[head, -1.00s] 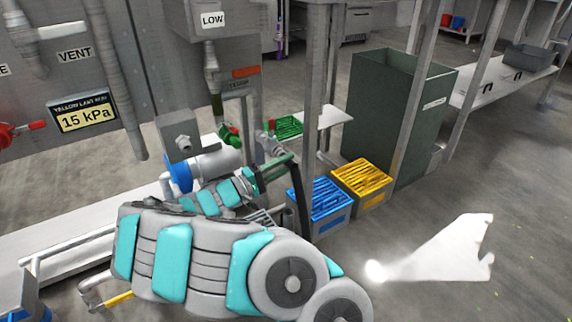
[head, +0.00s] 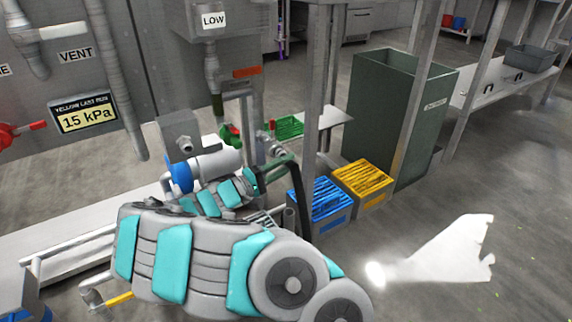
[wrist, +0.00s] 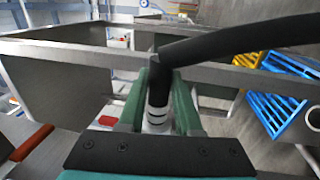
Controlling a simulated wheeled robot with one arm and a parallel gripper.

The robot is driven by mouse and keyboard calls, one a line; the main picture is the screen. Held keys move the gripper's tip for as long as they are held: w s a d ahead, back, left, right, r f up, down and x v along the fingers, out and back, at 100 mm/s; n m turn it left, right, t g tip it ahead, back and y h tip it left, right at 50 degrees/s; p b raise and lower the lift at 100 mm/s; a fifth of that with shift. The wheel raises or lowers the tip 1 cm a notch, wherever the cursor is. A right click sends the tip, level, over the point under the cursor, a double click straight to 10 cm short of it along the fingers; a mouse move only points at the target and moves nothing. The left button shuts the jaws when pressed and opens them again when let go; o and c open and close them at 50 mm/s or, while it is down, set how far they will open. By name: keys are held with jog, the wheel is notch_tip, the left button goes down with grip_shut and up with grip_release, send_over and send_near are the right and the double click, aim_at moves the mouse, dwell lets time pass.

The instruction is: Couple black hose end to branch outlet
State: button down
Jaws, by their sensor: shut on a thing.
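My gripper (wrist: 160,105) has its dark green fingers shut around the black hose end in the wrist view. The black hose (wrist: 240,40) rises from between the fingers and bends away to the upper right. A silver banded collar (wrist: 157,118) shows at the hose end between the fingers. In the head view my gripper (head: 270,172) is small and partly hidden by my arm, and the hose (head: 296,190) loops down on its right. Small grey metal fittings (head: 276,151) stand just beyond the gripper, beside a green valve handle (head: 231,135). I cannot tell which fitting is the branch outlet.
A blue crate (head: 320,201) and a yellow crate (head: 363,180) stand on the floor right of the gripper. A tall green-grey bin (head: 400,105) is behind them. A metal post (head: 316,90) rises close behind the gripper. Open floor lies at the right.

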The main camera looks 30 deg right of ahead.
aim_at(277, 155)
jog(key=shift+w, duration=2.05)
jog(key=c, duration=0.5)
grip_release()
jog(key=shift+a, duration=0.1)
